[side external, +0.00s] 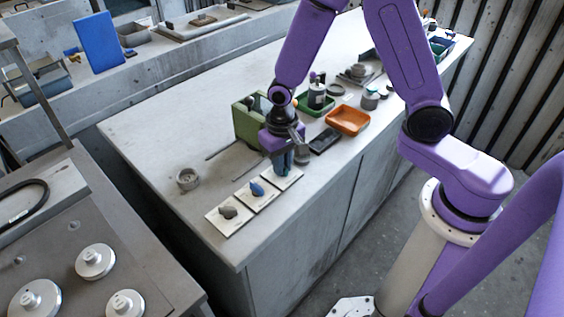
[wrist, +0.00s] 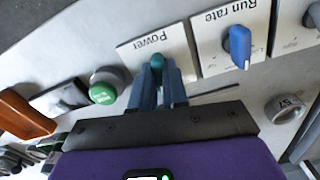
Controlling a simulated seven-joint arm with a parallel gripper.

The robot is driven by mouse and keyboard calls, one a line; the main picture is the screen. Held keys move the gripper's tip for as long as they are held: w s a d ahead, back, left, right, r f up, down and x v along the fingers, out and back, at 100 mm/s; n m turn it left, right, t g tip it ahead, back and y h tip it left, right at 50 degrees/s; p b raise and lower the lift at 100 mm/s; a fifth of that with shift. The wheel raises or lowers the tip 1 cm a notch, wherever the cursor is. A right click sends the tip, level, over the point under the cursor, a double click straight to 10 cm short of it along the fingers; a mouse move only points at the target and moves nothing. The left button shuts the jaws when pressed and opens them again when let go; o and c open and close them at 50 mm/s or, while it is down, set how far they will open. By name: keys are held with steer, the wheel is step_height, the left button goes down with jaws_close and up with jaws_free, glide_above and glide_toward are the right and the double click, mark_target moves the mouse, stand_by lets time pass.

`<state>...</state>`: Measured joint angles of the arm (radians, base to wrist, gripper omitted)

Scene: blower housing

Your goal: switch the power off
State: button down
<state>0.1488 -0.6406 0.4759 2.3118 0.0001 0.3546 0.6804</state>
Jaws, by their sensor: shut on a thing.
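The Power plate (wrist: 140,46) is a white label plate with a small teal knob (wrist: 157,61) in the wrist view. My gripper (wrist: 162,72) reaches down onto it, with its blue-grey fingers shut on the teal knob. The fingers hide part of the knob, and its exact angle cannot be told. In the side view my gripper (side external: 282,168) points down over the nearest-right plate of a row of three (side external: 291,180). The knob itself is hidden there behind the fingers.
The Run rate plate (wrist: 212,58) with a blue knob (wrist: 240,46) sits beside it. A third plate (side external: 222,226) has a grey knob. A green button (wrist: 103,92) stands close by. A green box (side external: 244,122) and orange tray (side external: 348,120) stand behind; the bench's left is mostly clear.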

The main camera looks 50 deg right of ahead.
steer(key=n, duration=0.4)
steer(key=shift+n, duration=0.6)
steer(key=n, duration=0.4)
steer(key=c, duration=1.2)
jaws_free()
steer(key=shift+c, duration=0.2)
